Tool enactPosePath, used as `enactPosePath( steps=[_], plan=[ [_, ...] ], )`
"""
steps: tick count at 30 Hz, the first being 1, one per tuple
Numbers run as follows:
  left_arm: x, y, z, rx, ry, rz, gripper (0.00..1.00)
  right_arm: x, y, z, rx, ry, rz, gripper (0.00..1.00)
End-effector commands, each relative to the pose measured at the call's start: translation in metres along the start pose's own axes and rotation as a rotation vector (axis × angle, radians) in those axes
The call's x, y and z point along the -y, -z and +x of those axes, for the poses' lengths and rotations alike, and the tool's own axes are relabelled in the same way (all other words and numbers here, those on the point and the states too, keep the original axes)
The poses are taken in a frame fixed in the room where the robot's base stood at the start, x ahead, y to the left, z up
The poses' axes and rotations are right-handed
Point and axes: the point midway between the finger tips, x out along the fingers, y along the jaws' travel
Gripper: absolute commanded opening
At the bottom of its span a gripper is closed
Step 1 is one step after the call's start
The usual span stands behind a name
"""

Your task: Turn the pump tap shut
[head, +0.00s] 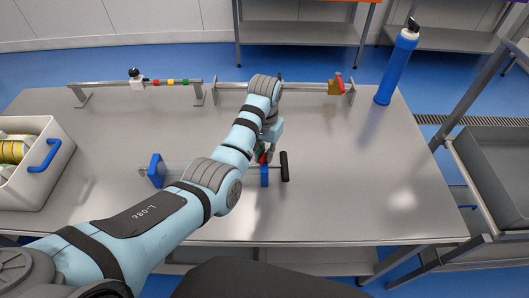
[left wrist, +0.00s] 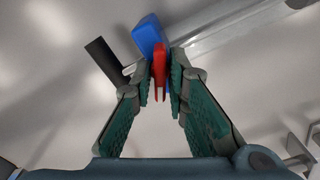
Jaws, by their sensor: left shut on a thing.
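The pump lies on the table, with a clear barrel (left wrist: 225,32), a blue end block at the left (head: 156,170), a blue end block at the right (head: 264,177) and a black handle (head: 284,166). The tap's red lever (left wrist: 160,66) sits by the right block, which also shows in the left wrist view (left wrist: 149,37). My left gripper (head: 266,152) reaches down over it from behind. In the left wrist view its fingertips (left wrist: 163,80) are shut on the red lever, one on each side. The arm covers part of the barrel. My right gripper is not in view.
A white tub (head: 62,172) with a blue handle stands at the left. A rail (head: 112,85) with a black-knobbed valve and another rail with a red-handled brass tap (head: 336,87) run along the back. A blue bottle (head: 396,68) stands back right. The table's right side is clear.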

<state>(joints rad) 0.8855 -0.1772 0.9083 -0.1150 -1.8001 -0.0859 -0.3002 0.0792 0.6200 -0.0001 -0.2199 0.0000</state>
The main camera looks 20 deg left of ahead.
Motion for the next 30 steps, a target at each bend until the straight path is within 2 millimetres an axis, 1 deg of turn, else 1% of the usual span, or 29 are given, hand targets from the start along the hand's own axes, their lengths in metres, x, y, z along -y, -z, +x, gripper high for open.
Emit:
enactPosePath(
  steps=[21,30],
  plan=[
    [-0.0026,-0.0009,0.0,0.0,0.0,0.676,0.0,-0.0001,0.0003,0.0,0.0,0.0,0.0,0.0],
    [-0.0033,-0.0016,0.0,0.0,0.0,0.923,0.0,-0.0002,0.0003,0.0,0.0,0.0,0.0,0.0]
  ],
)
